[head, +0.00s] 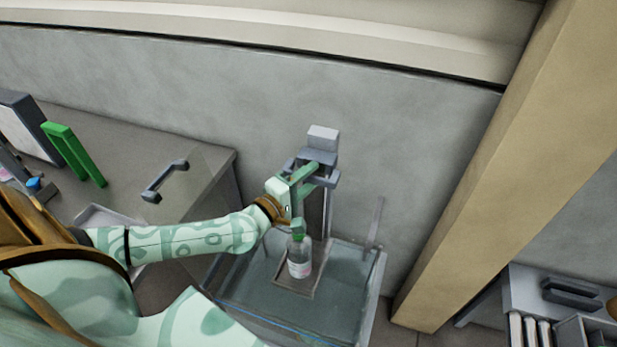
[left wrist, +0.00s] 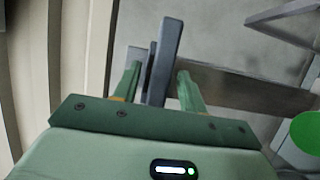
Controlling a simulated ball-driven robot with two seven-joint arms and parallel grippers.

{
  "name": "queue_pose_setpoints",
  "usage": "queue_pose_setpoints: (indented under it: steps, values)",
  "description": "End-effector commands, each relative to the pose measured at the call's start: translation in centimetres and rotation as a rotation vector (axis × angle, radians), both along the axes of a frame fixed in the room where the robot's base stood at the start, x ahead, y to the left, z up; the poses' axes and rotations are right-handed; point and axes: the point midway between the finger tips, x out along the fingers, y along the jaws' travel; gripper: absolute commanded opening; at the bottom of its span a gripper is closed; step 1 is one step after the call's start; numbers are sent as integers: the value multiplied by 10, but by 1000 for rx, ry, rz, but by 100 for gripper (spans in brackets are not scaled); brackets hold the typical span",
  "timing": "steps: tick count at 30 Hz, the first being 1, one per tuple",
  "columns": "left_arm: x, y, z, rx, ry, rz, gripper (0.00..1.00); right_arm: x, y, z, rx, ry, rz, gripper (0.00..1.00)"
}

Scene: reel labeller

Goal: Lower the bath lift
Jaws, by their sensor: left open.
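The bath (head: 375,290) is a clear-walled tank on the right of the bench in the head view. The lift's grey column (head: 315,210) stands at its back, with a grey crossbar handle (head: 326,180) and a pale block on top. A bottle with a green cap (head: 299,262) stands upright on the lift's platform (head: 313,284). How high the platform is against the liquid is hard to tell. My left gripper (head: 315,175) is open at the handle. In the left wrist view its fingers (left wrist: 157,75) lie either side of a grey bar (left wrist: 168,50); contact is unclear.
Left of the bath, a bench (head: 100,150) carries a green upright frame (head: 75,152), a dark-framed panel (head: 28,128) and a clear panel with a dark handle (head: 165,180). A tan post (head: 490,150) rises right of the bath. A grey table (head: 525,290) stands beyond it.

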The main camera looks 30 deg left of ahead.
Motion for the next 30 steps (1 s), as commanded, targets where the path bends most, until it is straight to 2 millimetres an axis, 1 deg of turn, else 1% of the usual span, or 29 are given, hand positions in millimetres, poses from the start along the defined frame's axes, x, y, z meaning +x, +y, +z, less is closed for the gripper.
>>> queue_pose_setpoints:
  steps: [3,9,11,12,13,14,20,23,26,30]
  values:
    - [3,-1,0,-1,0,0,42,0,0,0,0,0,0,36]
    - [3,-1,0,0,1,0,42,-1,0,0,-1,2,0,36]
    - [3,-1,0,0,1,0,25,-1,0,0,0,2,0,36]
    - [3,-1,0,0,0,0,14,-1,0,0,0,2,0,36]
    - [3,-1,0,0,0,0,6,-1,0,0,0,2,0,36]
    - [3,-1,0,0,0,0,0,-1,0,0,0,2,0,36]
    - [3,-1,-1,0,1,0,0,-2,0,-1,0,3,0,36]
    - [3,-1,-6,0,1,0,0,-2,0,-4,0,3,0,36]
    - [3,0,-15,0,3,1,0,-3,0,-11,-1,5,0,36]
    - [3,-1,-35,1,4,1,0,-4,0,-25,-1,8,0,36]
